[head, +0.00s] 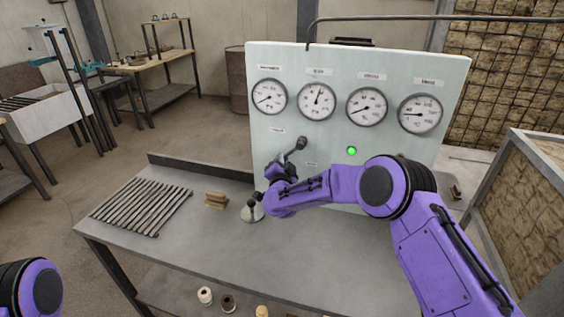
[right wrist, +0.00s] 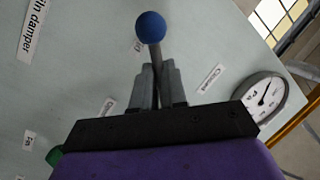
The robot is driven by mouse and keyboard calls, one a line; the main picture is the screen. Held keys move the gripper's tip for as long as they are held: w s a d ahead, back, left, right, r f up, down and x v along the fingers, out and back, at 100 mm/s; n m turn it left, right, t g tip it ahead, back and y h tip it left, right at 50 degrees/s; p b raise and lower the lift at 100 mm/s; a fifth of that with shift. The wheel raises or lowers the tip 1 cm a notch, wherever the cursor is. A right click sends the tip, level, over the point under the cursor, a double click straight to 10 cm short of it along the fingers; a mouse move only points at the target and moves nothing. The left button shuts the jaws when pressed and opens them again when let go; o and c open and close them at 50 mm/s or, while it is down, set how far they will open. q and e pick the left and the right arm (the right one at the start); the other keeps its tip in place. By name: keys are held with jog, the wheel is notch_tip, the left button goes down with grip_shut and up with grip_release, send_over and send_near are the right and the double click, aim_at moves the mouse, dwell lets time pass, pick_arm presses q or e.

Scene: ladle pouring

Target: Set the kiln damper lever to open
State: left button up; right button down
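The lever shows in the right wrist view as a blue ball knob (right wrist: 150,27) on a thin shaft between my right gripper's fingers (right wrist: 157,85). The fingers are close against the shaft, below the knob. A "Closed" label (right wrist: 210,78) lies right of the shaft, and a partly covered label that seems to read "Open" (right wrist: 108,105) lies left. A cut-off "damper" label (right wrist: 32,28) is at upper left. In the head view, my right gripper (head: 277,170) is at the panel's lower left, by a lever with a dark-looking knob (head: 302,142). My left gripper is out of view.
The pale panel (head: 457,85) carries several gauges and a lit green lamp (head: 351,151). On the grey bench (head: 180,245) are a slatted rack (head: 142,207), small brown blocks (head: 215,200) and a metal cone-shaped item (head: 252,212). The bench front is mostly clear.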

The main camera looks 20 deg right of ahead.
jog(key=shift+s+d+f+n+g+h+p, duration=0.1)
jog(key=shift+s+d+f+n+g+p, duration=0.45)
jog(key=shift+n, duration=0.75)
jog(key=shift+s+d+f+n+g+h+p, duration=0.15)
jog(key=shift+s+d+n+g+p, duration=0.25)
jog(key=shift+d+n+p, duration=0.7)
jog(key=shift+s+d+f+n+g+h+p, duration=0.1)
jog(key=shift+s+d+f+n+g+p, duration=0.45)
jog(key=shift+n, duration=0.95)
jog(key=shift+s+d+r, duration=0.15)
jog(key=shift+d, duration=0.05)
jog(key=c, duration=1.2)
grip_release()
jog(key=shift+o, duration=0.2)
jog(key=b+v, duration=0.3)
jog(key=v, duration=0.7)
jog(key=shift+s, duration=0.35)
